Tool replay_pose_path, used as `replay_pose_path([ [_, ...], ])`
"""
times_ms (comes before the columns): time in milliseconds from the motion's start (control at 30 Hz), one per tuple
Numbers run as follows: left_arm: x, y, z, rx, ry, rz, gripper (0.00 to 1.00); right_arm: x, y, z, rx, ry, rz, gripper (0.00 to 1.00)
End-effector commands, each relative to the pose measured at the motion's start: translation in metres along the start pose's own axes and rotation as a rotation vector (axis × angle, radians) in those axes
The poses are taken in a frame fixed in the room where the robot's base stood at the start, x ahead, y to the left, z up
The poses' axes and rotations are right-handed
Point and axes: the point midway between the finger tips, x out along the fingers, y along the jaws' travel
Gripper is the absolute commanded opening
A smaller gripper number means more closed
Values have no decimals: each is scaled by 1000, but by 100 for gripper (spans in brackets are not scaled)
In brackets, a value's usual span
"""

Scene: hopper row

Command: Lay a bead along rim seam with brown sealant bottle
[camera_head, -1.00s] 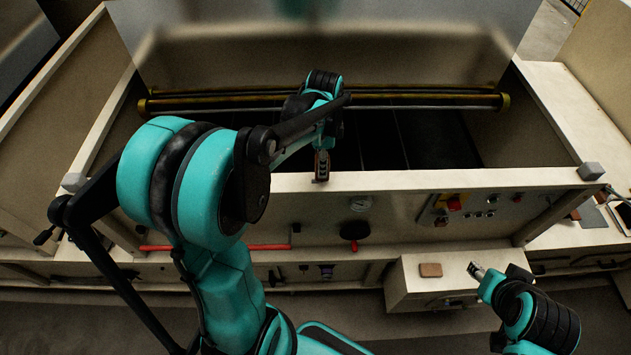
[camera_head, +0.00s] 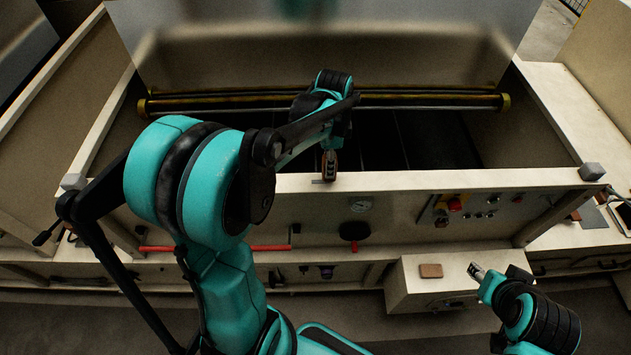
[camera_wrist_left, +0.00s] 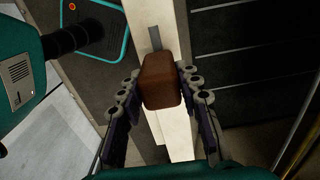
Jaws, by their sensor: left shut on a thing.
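My left gripper (camera_head: 330,163) is shut on the brown sealant bottle (camera_wrist_left: 161,82), a small brown block-like body. It holds the bottle over the pale front rim (camera_head: 430,180) of the hopper. In the left wrist view the fingers grip the bottle from both sides. A narrow dark grey strip (camera_wrist_left: 154,37) lies on the rim beyond the bottle. The bottle's tip is hidden, so I cannot tell whether it touches the rim. My right gripper (camera_head: 476,271) is at the lower right, away from the rim; its jaws are too small to read.
Yellow-ended rollers (camera_head: 440,99) cross the dark hopper opening. The front panel has a gauge (camera_head: 361,204), a black and red valve (camera_head: 354,232) and a red knob (camera_head: 456,203). A brown block (camera_head: 431,270) lies on a low pale box beside my right gripper.

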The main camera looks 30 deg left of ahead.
Motion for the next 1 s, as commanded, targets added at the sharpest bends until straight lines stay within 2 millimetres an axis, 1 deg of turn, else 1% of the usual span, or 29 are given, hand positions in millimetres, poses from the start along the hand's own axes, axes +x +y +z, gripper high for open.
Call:
replay_pose_path([
  [100, 1, 0, -12, 4, 0, 0, 1, 1, 0, 1, 0, 0, 0, 40],
  [233, 0, 0, -21, 3, 0, 0, 1, 2, 0, 1, 0, 0, 0, 40],
  [533, 0, 0, -21, 1, 0, 0, 1, 2, 0, 1, 0, 0, 0, 40],
  [667, 0, 0, -14, -1, 0, 0, 1, 2, 0, 1, 0, 0, 0, 40],
  [1000, 0, 0, 20, -2, -1, 0, 1, 3, 0, 2, 0, 0, 0, 40],
])
